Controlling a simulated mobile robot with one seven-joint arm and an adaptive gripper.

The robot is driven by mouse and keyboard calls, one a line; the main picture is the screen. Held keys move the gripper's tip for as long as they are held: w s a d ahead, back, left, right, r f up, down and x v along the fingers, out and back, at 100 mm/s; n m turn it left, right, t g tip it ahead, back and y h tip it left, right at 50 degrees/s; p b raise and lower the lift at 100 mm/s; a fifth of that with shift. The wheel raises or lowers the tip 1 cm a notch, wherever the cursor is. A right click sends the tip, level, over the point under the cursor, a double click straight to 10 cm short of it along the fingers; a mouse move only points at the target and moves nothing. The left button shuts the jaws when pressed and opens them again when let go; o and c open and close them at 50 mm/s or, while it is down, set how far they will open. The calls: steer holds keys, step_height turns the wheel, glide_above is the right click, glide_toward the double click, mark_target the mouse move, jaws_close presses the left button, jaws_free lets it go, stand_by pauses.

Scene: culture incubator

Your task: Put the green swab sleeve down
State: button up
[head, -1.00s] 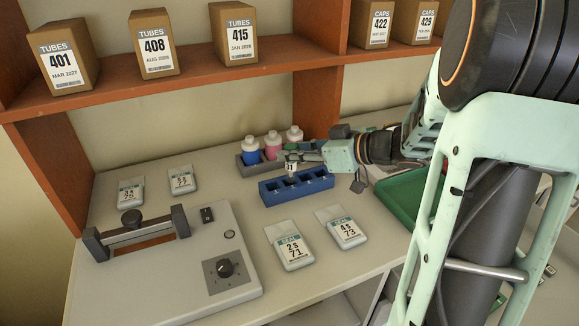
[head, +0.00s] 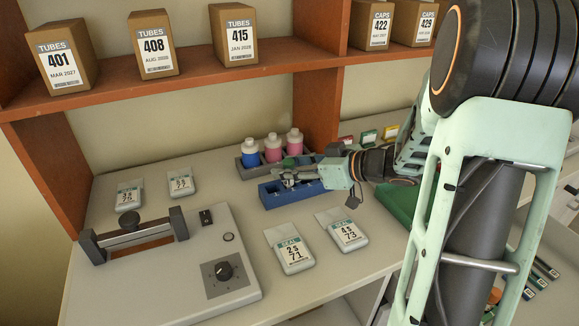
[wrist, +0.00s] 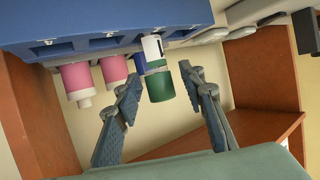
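The green swab sleeve (wrist: 158,86) has a green end and a white labelled part. In the wrist view its white part meets the edge of the blue rack (wrist: 85,48), and it appears to stand in one of the rack's slots. My gripper (wrist: 160,72) is open around the sleeve, with a finger on each side and visible gaps between. In the head view my gripper (head: 289,179) is low over the blue rack (head: 272,199), and it mostly hides the sleeve and some slots.
A grey holder with one blue bottle (head: 250,153) and two pink bottles stands right behind the rack. Two labelled pouches (head: 289,249) lie in front of it. A sealer (head: 222,262) is at left, and a green tray (head: 397,203) at right. The shelf (head: 180,80) is above.

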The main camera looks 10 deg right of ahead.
steer(key=shift+r, duration=0.1)
steer(key=shift+s+d+r, duration=0.1)
steer(key=shift+r, duration=0.15)
steer(key=p+v, duration=0.2)
steer(key=v, duration=0.9)
steer(key=shift+s+d, duration=0.2)
steer(key=shift+s, duration=0.05)
steer(key=shift+r, duration=0.1)
